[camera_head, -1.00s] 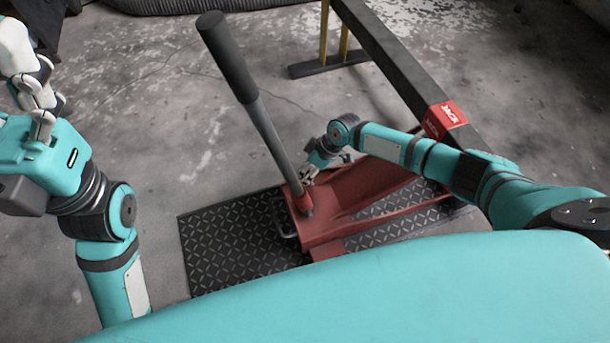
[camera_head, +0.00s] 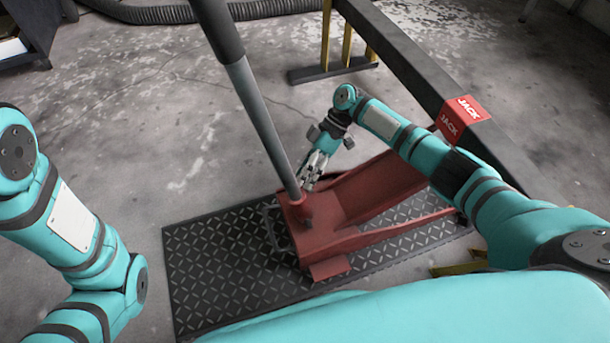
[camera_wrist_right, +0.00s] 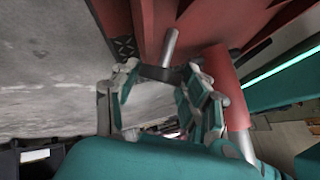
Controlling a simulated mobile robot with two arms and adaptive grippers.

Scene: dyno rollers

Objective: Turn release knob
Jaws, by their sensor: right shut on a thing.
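The red floor jack (camera_head: 340,235) sits on a black diamond-plate mat (camera_head: 225,270). Its long grey handle (camera_head: 258,115) rises from a red socket and leans up to the left. My right gripper (camera_head: 309,183) is at the jack's rear, beside the handle socket. In the right wrist view, its fingers (camera_wrist_right: 160,80) are shut on the dark release knob (camera_wrist_right: 159,73), which sits at the end of a thin metal shaft. In the head view the knob is hidden by the gripper. My left arm (camera_head: 70,220) is at the left, with its gripper out of view.
A dark beam (camera_head: 410,65) with a red JACK box (camera_head: 462,117) on it runs along the right, with yellow legs. A black corrugated hose (camera_head: 200,13) lies at the back. The concrete floor left of the mat is clear.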

